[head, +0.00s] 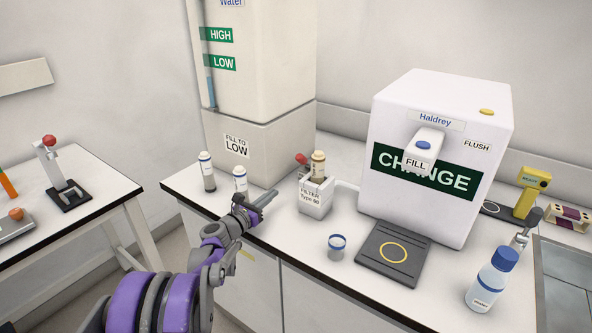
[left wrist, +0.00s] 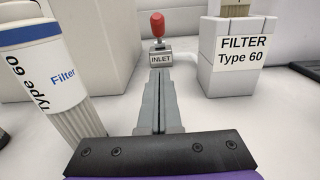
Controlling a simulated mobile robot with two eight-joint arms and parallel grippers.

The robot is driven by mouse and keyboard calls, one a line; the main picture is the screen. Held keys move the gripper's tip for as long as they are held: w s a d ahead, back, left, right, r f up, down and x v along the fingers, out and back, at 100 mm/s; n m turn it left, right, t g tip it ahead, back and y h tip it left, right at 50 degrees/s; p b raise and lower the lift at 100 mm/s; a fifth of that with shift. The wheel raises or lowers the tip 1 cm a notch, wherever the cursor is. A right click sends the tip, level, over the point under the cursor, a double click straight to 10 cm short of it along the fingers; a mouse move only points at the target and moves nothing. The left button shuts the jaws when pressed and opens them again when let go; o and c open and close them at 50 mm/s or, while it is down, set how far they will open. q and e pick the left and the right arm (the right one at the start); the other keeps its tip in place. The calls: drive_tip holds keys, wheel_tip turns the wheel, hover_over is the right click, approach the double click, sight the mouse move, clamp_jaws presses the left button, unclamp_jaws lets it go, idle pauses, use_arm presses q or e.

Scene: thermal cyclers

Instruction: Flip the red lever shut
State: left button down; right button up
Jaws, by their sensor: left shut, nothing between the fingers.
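In the left wrist view the red lever (left wrist: 157,25) stands upright above a grey block labelled INLET (left wrist: 161,58). My left gripper (head: 272,194) is shut and empty, above the bench in front and to the left of the housing. In the left wrist view its fingers (left wrist: 160,78) lie together and point toward the INLET block; they appear apart from the lever. My right gripper is not in view.
A filter cartridge (left wrist: 50,80) stands close left of my left fingers in the wrist view. The labelled housing (left wrist: 238,60) is to their right. The water tank (head: 262,150) is behind.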

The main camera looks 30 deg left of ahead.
sight(301, 159)
use_arm(q)
drive_tip(key=shift+w, duration=0.1)
drive_tip(key=w, duration=0.6)
drive_tip(key=w+d, duration=0.1)
drive_tip(key=w, duration=0.2)
drive_tip(key=shift+p, duration=0.3)
drive_tip(key=w+r, duration=0.2)
drive_tip(key=w, duration=0.1)
drive_tip(key=shift+p, duration=0.3)
drive_tip(key=shift+w+d+r, duration=0.1)
drive_tip(key=shift+w+r, duration=0.25)
drive_tip(key=shift+r, duration=0.05)
drive_tip(key=shift+r, duration=0.1)
